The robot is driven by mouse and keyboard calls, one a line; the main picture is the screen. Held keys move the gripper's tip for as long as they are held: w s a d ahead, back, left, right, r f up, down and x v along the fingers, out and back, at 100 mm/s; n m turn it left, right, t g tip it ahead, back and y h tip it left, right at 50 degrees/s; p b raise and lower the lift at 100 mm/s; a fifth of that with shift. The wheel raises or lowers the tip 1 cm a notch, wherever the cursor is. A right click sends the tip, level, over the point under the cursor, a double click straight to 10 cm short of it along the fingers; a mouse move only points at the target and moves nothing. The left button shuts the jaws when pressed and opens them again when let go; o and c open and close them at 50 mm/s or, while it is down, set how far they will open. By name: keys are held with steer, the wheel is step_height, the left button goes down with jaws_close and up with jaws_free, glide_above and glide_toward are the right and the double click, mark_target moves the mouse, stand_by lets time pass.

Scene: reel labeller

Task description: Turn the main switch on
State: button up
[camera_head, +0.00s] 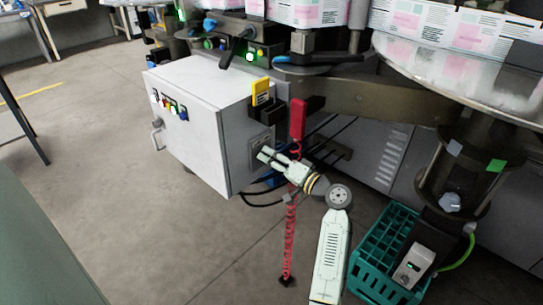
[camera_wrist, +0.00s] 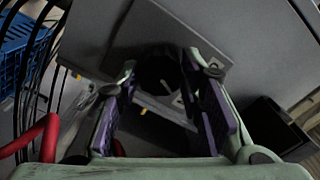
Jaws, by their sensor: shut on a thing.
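The white cabinet (camera_head: 190,115) has a grey switch plate (camera_head: 256,152) on its right side face, where the main switch sits. My gripper (camera_head: 266,156) reaches that plate from the right, its fingertips against or very near it. In the wrist view the two purple-padded fingers of my gripper (camera_wrist: 160,78) stand on either side of a dark rounded knob (camera_wrist: 155,70), the main switch, and are shut on it. The knob is dark and partly hidden by the fingers, so its turned position cannot be told. A lighter plate shows around it.
A red coiled cable (camera_head: 289,235) hangs beside my arm. A yellow-topped holder (camera_head: 261,93) and a red block (camera_head: 298,118) are above my gripper. A teal crate (camera_head: 365,262) stands on the floor at right. A green button (camera_head: 250,57) is lit.

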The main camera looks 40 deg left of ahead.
steer(key=shift+m+p, duration=1.15)
steer(key=shift+m, duration=1.05)
steer(key=shift+f, duration=0.1)
steer(key=o, duration=1.2)
steer(key=shift+c, duration=0.2)
steer(key=shift+d, duration=0.15)
steer(key=d, duration=1.1)
steer(key=shift+s+d, duration=0.4)
steer(key=shift+s, duration=0.05)
